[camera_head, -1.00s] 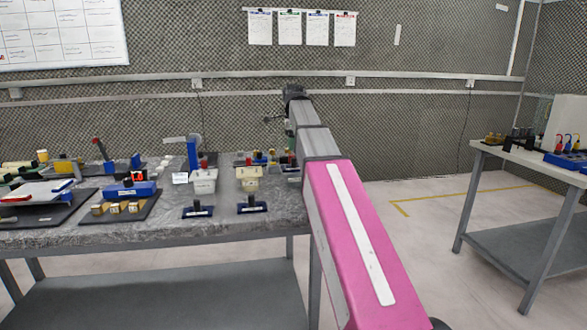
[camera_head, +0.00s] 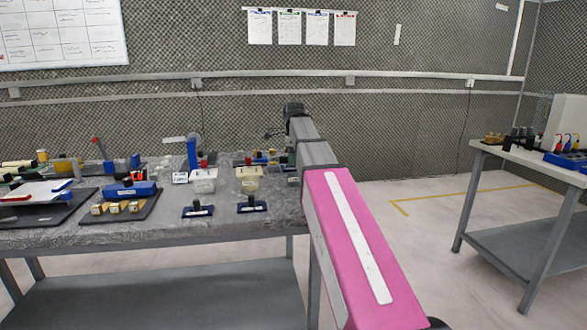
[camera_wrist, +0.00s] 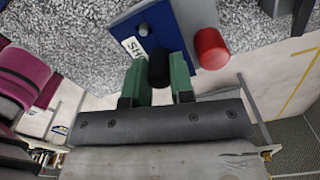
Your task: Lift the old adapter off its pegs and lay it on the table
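In the wrist view, a blue plate (camera_wrist: 135,27) with a white label starting "SH" carries a black knob (camera_wrist: 160,68); this looks like the old adapter. My gripper (camera_wrist: 158,85) has green fingers, parted, one on each side of the knob. Any contact with the knob is hard to make out. A red cylinder (camera_wrist: 210,48) stands just right of the right finger. The pegs under the plate are hidden. In the head view my arm hides the gripper and the plate at the right end of the table (camera_head: 120,232).
Two small blue pieces with black knobs (camera_head: 198,211) (camera_head: 251,206) lie near the table's front edge. Behind them stand a white bin (camera_head: 203,183) and a cream bin (camera_head: 248,183). A dark tray with blocks (camera_head: 118,208) is further left. Another table (camera_head: 500,152) stands right.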

